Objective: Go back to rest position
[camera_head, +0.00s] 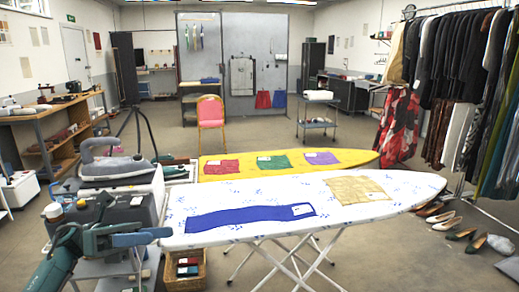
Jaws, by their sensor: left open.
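My left gripper (150,236) is at the lower left, in front of the ironing station and near the left end of the front ironing board (240,196). It is open, and I see nothing held in it. The front board is white with blue marks. A long blue cloth strip (250,216) and a tan cloth (357,188) lie on it, away from the gripper. My right gripper is not in view.
A yellow ironing board (345,158) with red, green and purple cloths stands behind. A grey iron (110,160) rests on the station at left. A wicker basket (186,270) is below. Clothes hang at right above several shoes (448,223). The floor beyond is mostly open around a pink chair (211,112).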

